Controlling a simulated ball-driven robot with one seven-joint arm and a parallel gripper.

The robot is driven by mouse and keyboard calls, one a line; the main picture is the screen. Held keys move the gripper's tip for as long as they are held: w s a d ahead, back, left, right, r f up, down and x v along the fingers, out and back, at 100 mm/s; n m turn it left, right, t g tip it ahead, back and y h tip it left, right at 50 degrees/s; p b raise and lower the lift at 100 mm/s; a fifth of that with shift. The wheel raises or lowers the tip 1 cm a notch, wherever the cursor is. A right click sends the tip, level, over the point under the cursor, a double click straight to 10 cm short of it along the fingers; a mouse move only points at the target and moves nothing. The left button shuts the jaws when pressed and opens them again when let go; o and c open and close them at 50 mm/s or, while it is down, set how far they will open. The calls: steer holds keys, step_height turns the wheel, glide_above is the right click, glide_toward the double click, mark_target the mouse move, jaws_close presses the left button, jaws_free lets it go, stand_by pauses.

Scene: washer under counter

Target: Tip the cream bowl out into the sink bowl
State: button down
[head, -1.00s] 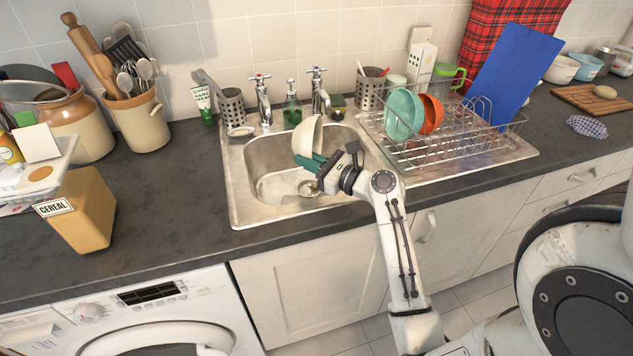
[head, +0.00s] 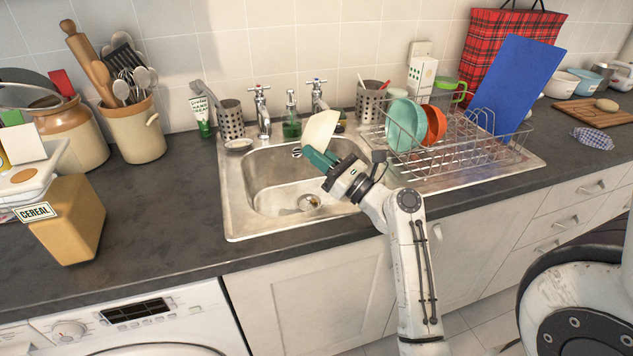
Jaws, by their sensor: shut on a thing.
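My gripper (head: 320,160), with teal fingers, is shut on the cream bowl (head: 322,129) over the back right part of the sink. The bowl is tipped steeply, and its pale side shows above the fingers. Its inside is turned out of sight, so I cannot tell what it holds. The metal sink bowl (head: 265,197) lies below and to the left of the gripper. A round drain (head: 309,201) shows in its floor, with a small dark or brownish patch at it that I cannot make out.
Taps (head: 263,112) and a green soap bottle (head: 291,117) stand behind the sink. A wire dish rack (head: 460,157) with teal and orange bowls stands close on the right. A cereal box (head: 68,220) stands on the left counter. The counter just left of the sink is clear.

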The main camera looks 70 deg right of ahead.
steer(key=w+a+f+n+g+p, duration=0.1)
steer(key=w+f+n+g+p, duration=0.2)
steer(key=w+g+p, duration=0.4)
steer(key=w+a+f+n+g+p, duration=0.1)
steer(key=w+f+n+g+p, duration=0.2)
steer(key=w+g+p, duration=0.4)
steer(key=shift+w+a+f+g, duration=0.4)
steer(key=shift+w+g, duration=0.5)
steer(key=shift+g, duration=2.3)
steer(key=shift+r, duration=0.1)
